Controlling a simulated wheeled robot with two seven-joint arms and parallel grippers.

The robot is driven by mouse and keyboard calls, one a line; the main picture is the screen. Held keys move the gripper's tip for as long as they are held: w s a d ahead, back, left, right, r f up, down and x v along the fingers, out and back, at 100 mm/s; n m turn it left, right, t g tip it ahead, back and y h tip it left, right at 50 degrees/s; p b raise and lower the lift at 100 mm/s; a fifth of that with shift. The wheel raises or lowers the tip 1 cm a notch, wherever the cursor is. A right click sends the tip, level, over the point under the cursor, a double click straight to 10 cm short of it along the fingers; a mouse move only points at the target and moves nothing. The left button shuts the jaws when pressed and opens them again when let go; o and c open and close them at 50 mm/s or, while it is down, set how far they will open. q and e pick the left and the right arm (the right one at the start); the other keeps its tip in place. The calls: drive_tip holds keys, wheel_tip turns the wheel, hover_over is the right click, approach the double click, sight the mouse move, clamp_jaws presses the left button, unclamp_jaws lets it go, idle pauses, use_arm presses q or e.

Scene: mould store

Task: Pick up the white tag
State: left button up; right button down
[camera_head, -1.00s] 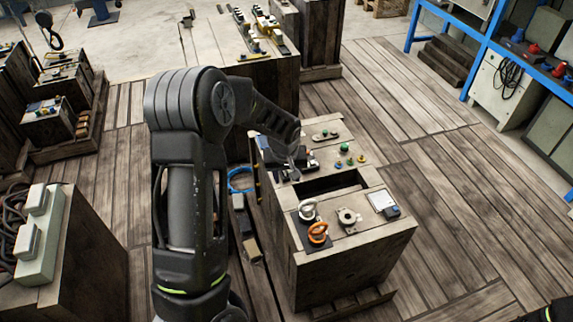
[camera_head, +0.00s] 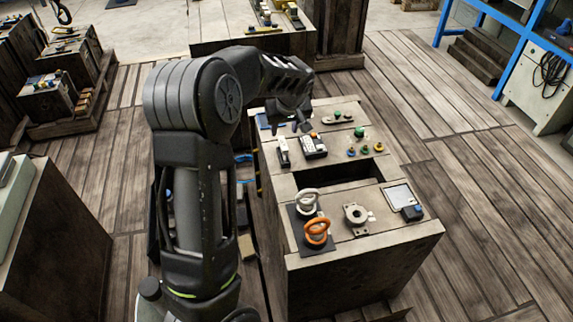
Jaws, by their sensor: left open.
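I cannot tell for sure which item is the white tag. A small white piece (camera_head: 371,215) lies against the right side of a grey round flange (camera_head: 355,214) on the crate top. A narrow white-topped block (camera_head: 283,150) lies near the crate's left edge. My left gripper (camera_head: 304,127) is open above the far left part of the crate, just beyond a dark keypad-like device (camera_head: 314,145). It is small and partly hidden by its own wrist. My right gripper is out of view.
The wooden crate (camera_head: 360,268) has a dark rectangular opening (camera_head: 346,171) in its top. A white ring (camera_head: 308,202) and an orange ring (camera_head: 318,232) stand near its left front. A blue-black block (camera_head: 412,213) sits by the plate.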

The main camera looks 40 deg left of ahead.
sight(283, 144)
use_arm(q)
wheel_tip(283, 144, down, 3)
drive_tip(key=shift+r+b, duration=0.1)
drive_tip(key=shift+b, duration=0.5)
drive_tip(key=shift+x, duration=1.25)
drive_tip(key=shift+x, duration=2.6)
drive_tip(key=shift+w, duration=0.1)
